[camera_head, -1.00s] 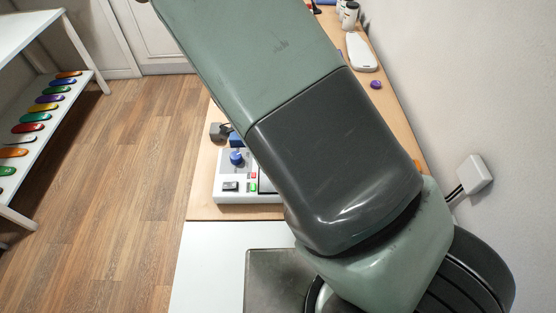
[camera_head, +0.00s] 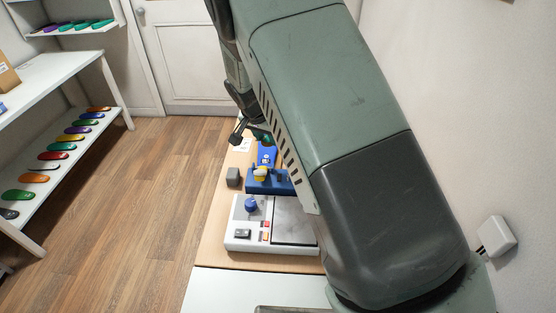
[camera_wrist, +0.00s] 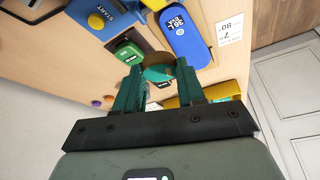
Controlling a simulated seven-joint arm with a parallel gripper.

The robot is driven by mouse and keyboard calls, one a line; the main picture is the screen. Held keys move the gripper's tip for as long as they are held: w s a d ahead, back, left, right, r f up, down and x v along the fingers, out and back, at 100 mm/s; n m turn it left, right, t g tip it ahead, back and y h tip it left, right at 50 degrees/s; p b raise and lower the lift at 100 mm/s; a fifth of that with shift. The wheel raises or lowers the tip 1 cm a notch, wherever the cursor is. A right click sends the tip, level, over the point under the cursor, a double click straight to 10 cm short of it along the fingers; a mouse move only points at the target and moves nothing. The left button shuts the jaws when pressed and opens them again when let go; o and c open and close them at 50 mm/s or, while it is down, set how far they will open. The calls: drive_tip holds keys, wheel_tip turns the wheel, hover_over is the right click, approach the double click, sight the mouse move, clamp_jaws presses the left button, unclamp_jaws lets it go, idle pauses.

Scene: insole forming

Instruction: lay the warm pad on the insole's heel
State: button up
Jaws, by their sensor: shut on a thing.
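In the wrist view my gripper (camera_wrist: 158,78) has its two teal fingers closed on a small rounded pad (camera_wrist: 159,66), brownish above and teal below. The blue insole (camera_wrist: 184,36), marked "36 L EVA", lies on the wooden bench just beyond the fingertips, right of centre. The pad overlaps its near side in the picture; I cannot tell whether they touch. In the head view my gripper (camera_head: 243,133) hangs by the far part of the bench, at the left of my arm. The blue insole (camera_head: 266,152) shows just below it, partly hidden by my arm.
A blue fixture (camera_head: 262,184) with a yellow part stands nearer on the bench. A white control box (camera_head: 245,235) with a dark plate is in front of it. In the wrist view a dark box with a green face (camera_wrist: 128,52) lies left of the fingers. A white card (camera_wrist: 230,28) is at right.

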drive_tip(key=w+a+r+n+y, duration=0.1)
drive_tip(key=w+n+y, duration=0.1)
drive_tip(key=w+n, duration=0.3)
drive_tip(key=shift+m, duration=0.4)
drive_tip(key=shift+w+a+f, duration=0.1)
drive_tip(key=shift+w+f, duration=0.05)
drive_tip(key=shift+f, duration=2)
drive_tip(key=shift+w+d+f, duration=0.1)
drive_tip(key=shift+w+f, duration=0.05)
drive_tip(key=shift+f, duration=1.95)
drive_tip(key=shift+w+a+f, duration=0.1)
drive_tip(key=shift+w+f, duration=0.05)
drive_tip(key=shift+f, duration=2)
drive_tip(key=shift+f, duration=0.2)
drive_tip(key=o, duration=1.5)
drive_tip(key=shift+r, duration=4)
